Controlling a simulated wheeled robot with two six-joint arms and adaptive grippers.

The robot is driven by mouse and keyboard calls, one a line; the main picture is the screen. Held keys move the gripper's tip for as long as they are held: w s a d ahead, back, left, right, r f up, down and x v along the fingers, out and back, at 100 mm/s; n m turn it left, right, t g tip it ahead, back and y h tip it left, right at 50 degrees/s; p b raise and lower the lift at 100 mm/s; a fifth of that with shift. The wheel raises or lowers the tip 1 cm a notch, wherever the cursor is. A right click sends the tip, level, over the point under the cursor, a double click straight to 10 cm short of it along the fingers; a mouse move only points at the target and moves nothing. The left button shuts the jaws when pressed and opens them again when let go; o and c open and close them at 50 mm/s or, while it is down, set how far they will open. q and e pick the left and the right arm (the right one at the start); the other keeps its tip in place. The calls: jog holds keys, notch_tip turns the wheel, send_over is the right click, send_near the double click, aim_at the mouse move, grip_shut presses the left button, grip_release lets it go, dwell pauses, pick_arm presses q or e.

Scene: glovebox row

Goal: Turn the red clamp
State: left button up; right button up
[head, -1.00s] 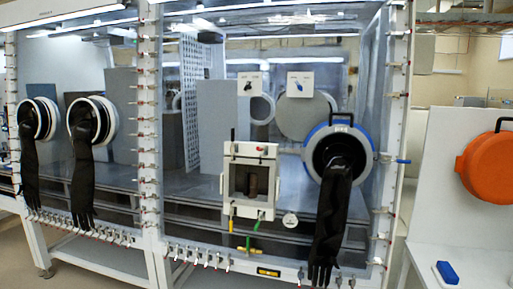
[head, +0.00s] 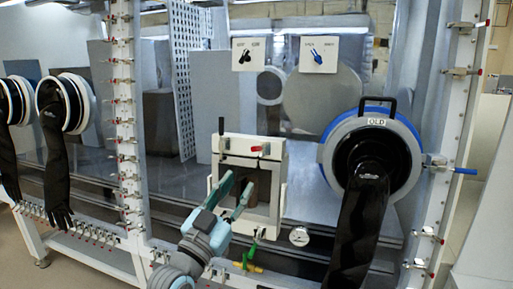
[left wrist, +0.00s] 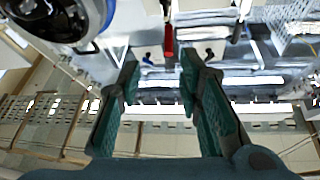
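A small clamp with a red handle (head: 262,149) sits on the top front edge of the white box frame on the glovebox front. In the left wrist view a red handle (left wrist: 168,42), apparently the same clamp, lies beyond the gap between my fingertips. My left gripper (head: 237,187) is in front of the white box's opening, below the red handle in the picture, with its fingers apart and empty. The left wrist view also shows its two green fingers spread. My right gripper is in neither view.
The white box frame (head: 281,165) has a dark opening and a green handle (head: 253,248) below. A large round blue-rimmed port (head: 327,152) with a hanging black glove (head: 357,230) stands to the right. Several small red-tipped clamps line the posts. A blue handle (head: 465,170) juts out at right.

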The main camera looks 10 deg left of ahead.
aim_at(256, 149)
pick_arm(q)
jog(key=shift+y, duration=0.4)
jog(key=x, duration=0.8)
jog(key=a+x, duration=0.1)
jog(key=x, duration=0.3)
jog(key=shift+w+d+r, duration=0.1)
jog(key=shift+w+r, duration=0.4)
jog(key=shift+r, duration=0.1)
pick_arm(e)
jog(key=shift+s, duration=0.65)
pick_arm(q)
grip_shut()
